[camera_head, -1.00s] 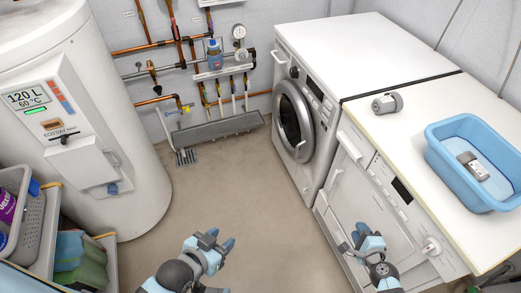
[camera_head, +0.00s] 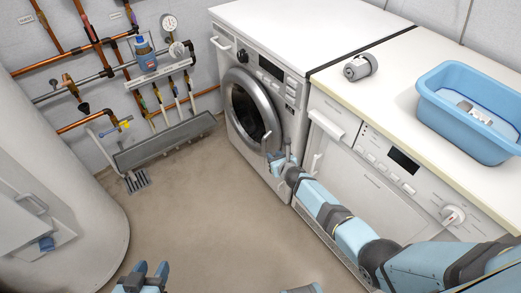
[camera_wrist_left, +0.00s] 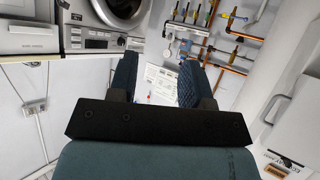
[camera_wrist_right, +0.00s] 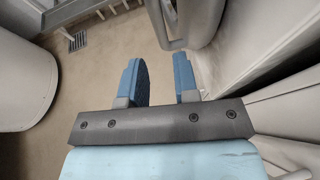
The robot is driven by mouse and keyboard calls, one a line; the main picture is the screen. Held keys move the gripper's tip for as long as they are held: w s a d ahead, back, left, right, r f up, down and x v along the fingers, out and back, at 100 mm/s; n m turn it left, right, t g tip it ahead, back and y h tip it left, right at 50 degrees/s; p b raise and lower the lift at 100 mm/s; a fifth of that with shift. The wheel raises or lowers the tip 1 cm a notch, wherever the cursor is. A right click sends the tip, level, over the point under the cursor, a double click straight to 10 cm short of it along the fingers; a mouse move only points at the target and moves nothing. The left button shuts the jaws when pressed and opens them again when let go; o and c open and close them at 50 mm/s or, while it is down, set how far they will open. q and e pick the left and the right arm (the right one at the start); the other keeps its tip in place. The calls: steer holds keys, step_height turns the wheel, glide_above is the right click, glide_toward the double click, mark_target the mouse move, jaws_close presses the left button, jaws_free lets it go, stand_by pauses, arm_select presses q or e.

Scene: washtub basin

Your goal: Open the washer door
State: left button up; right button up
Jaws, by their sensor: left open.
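The washer (camera_head: 275,75) is the white machine at the back with a round grey-rimmed door (camera_head: 236,98). The door looks closed. Its handle (camera_wrist_right: 161,22) is a grey bar at the door's edge in the right wrist view. My right gripper (camera_head: 281,157) is by the lower right of the door in the head view. Its fingers (camera_wrist_right: 162,82) are open, with the handle just beyond their tips and no clear contact. My left gripper (camera_head: 149,272) is open and empty over the floor at the bottom of the head view. It also shows in the left wrist view (camera_wrist_left: 155,80).
A second white machine (camera_head: 365,195) stands right of the washer. Its counter holds a grey cylindrical part (camera_head: 360,67) and a blue basin (camera_head: 455,125). A white tank (camera_head: 60,215) stands at left, pipes (camera_head: 110,60) run along the back wall. The floor (camera_head: 200,220) between is clear.

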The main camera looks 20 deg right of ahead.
mark_target(264, 153)
steer(key=b+x, duration=0.7)
steer(key=x, duration=0.3)
steer(key=shift+f, duration=0.15)
steer(key=shift+w, duration=0.2)
arm_select(q)
steer(key=w+d+r+t+h, duration=0.3)
steer(key=d+r+t, duration=0.1)
steer(key=r, duration=0.5)
steer(key=shift+d+r+t+h, duration=0.2)
steer(key=shift+d+t+h, duration=0.15)
steer(key=shift+t, duration=0.25)
arm_select(e)
steer(key=shift+c, duration=0.3)
arm_select(q)
steer(key=shift+a, duration=0.1)
arm_select(e)
jaws_close()
